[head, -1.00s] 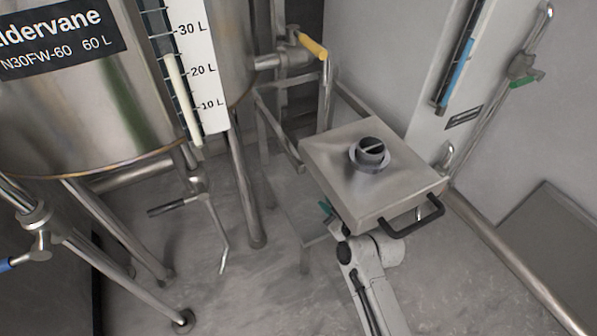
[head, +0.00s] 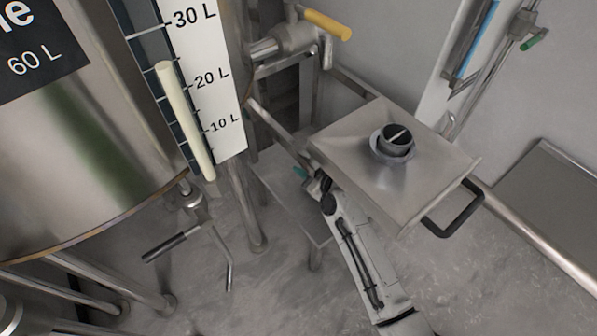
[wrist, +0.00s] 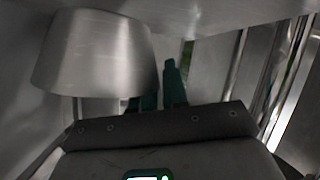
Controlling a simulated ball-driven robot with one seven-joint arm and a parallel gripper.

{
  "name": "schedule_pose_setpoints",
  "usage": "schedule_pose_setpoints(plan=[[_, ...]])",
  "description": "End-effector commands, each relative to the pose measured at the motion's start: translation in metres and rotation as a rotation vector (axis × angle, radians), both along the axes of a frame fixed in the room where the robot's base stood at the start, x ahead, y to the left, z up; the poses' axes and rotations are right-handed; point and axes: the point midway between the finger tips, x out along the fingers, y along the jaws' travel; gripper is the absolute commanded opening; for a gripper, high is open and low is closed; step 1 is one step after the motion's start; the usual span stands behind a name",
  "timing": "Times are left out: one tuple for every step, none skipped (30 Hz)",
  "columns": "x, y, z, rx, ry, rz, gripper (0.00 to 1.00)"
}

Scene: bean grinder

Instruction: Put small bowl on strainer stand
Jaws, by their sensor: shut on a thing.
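A smooth grey metal vessel, which looks like the small bowl (wrist: 95,60), fills the upper left of the wrist view, its wider edge toward the bottom. My gripper (wrist: 160,86) is at its right side, with one teal finger partly hidden behind the bowl and the other showing beside it. The jaws are shut on it, though the contact is hard to see. In the head view my gripper (head: 300,172) shows only as a teal tip left of a square metal top, and the bowl is hidden. A metal frame with a low shelf (head: 283,205) may be the strainer stand.
The square metal top (head: 345,140) has a round dark inlet (head: 397,141) and a black handle (head: 458,212), and overhangs my arm. A large steel tank (head: 80,150) stands at left, with a lever (head: 165,247) below. A yellow-handled valve (head: 327,25) is behind. Open floor lies at front.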

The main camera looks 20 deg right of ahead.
Motion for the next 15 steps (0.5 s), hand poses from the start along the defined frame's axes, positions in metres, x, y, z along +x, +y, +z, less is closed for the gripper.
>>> schedule_pose_setpoints(plan=[[-0.0021,-0.0024,-0.0124,0.001,0.000,-0.001,0.00],[-0.0031,-0.0032,-0.0151,0.000,0.000,-0.001,0.00],[-0.0041,-0.0039,-0.0173,0.000,0.000,-0.001,0.00],[-0.0045,-0.0042,-0.0177,-0.001,-0.002,0.000,0.00],[-0.0047,-0.0043,-0.0174,0.000,-0.001,0.001,0.00],[-0.0048,-0.0043,-0.0165,0.000,-0.001,0.001,0.00],[-0.0047,-0.0041,-0.0159,0.000,-0.001,0.001,0.00],[-0.0048,-0.0041,-0.0157,0.000,-0.001,0.001,0.00],[-0.0048,-0.0041,-0.0158,-0.001,0.000,0.000,0.00],[-0.0048,-0.0041,-0.0158,-0.001,0.000,0.000,0.00],[-0.0049,-0.0041,-0.0159,-0.001,0.000,0.001,0.00],[-0.0049,-0.0040,-0.0165,-0.001,0.000,0.001,0.00],[-0.0049,-0.0040,-0.0173,-0.001,0.000,0.001,0.00],[-0.0050,-0.0039,-0.0176,0.000,0.000,0.001,0.15],[-0.0050,-0.0039,-0.0173,-0.001,0.000,0.001,0.19]])
